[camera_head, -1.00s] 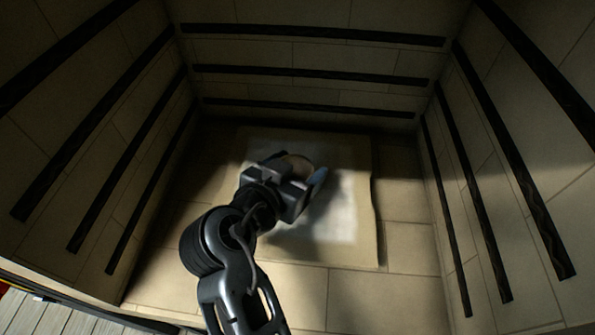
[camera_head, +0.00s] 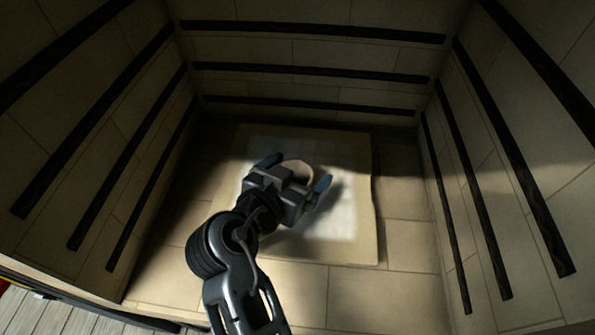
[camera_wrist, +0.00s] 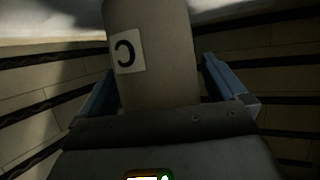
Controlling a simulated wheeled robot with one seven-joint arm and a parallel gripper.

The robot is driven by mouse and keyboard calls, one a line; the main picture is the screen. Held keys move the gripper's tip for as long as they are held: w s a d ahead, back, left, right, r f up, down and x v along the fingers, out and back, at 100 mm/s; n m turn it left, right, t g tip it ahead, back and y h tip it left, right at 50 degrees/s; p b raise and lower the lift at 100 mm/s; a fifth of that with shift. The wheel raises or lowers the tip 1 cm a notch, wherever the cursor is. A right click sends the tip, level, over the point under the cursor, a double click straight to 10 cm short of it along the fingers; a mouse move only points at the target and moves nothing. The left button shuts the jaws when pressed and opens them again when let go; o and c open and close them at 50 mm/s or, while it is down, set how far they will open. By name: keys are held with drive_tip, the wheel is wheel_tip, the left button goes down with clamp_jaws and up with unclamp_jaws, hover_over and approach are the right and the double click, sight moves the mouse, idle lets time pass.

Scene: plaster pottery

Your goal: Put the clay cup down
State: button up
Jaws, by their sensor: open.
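The clay cup (camera_head: 297,167) is a pale tan vessel on the light square slab (camera_head: 348,215) inside the brick chamber, partly hidden behind my gripper in the head view. My gripper (camera_head: 296,171) is open, with one blue-grey finger on each side of the cup. In the wrist view (camera_wrist: 160,88) dark gaps show between the fingers and the cup. The cup's contact with the slab is hidden in the head view.
Brick walls with dark horizontal grooves (camera_head: 310,72) close in at the left, back and right. Bare brick floor (camera_head: 408,215) lies around the slab. Wooden boards (camera_head: 50,315) show outside at the lower left.

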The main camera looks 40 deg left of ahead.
drive_tip(key=shift+r, duration=0.2)
drive_tip(key=b+v, duration=0.1)
drive_tip(key=v, duration=1.1)
drive_tip(key=shift+f, duration=0.1)
